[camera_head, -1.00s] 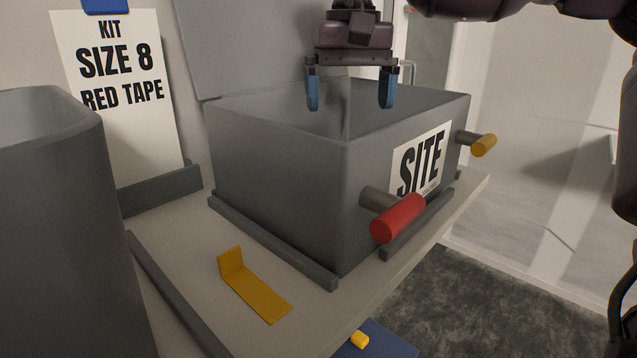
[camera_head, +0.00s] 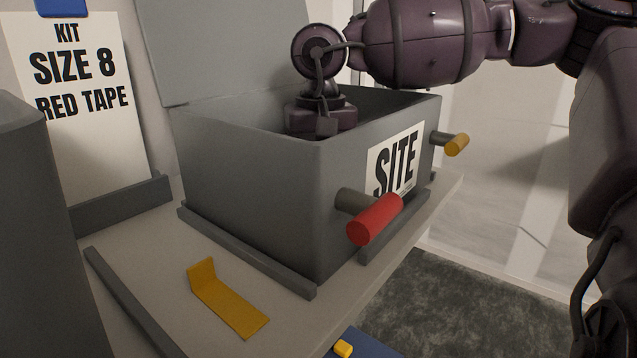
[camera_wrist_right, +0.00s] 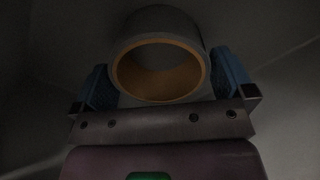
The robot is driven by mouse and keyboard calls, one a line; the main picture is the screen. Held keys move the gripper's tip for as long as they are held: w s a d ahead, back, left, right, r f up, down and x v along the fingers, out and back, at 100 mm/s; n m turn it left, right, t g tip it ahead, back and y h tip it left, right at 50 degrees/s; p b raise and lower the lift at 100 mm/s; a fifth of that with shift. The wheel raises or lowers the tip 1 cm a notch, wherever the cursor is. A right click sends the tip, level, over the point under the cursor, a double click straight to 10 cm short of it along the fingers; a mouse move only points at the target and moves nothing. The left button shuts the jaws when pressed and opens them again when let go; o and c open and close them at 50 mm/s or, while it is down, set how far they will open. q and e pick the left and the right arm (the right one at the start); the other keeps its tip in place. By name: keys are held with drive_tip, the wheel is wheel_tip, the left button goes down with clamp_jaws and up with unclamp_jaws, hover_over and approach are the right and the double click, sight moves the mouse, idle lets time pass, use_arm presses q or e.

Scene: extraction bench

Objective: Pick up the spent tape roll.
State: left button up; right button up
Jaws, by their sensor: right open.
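The tape roll (camera_wrist_right: 158,24), dark grey outside with an orange-brown inner core, shows in the right wrist view, in dim light. My right gripper (camera_wrist_right: 163,78) is open, with one blue finger to each side of the roll. A gap shows at the left finger; I cannot tell whether the right finger touches it. In the head view my right wrist (camera_head: 320,115) reaches down into the grey SITE box (camera_head: 250,190), whose walls hide the fingers and the roll. My left gripper is not in view.
The box has a raised lid (camera_head: 232,50) and red (camera_head: 375,219) and yellow (camera_head: 457,145) handles. A yellow bracket (camera_head: 228,300) lies on the bench in front. A sign (camera_head: 78,90) reads "KIT SIZE 8 RED TAPE". A grey container (camera_head: 30,230) stands at left.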

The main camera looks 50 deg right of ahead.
drive_tip(key=shift+f, duration=0.2)
drive_tip(key=c, duration=0.6)
drive_tip(key=shift+r, duration=0.15)
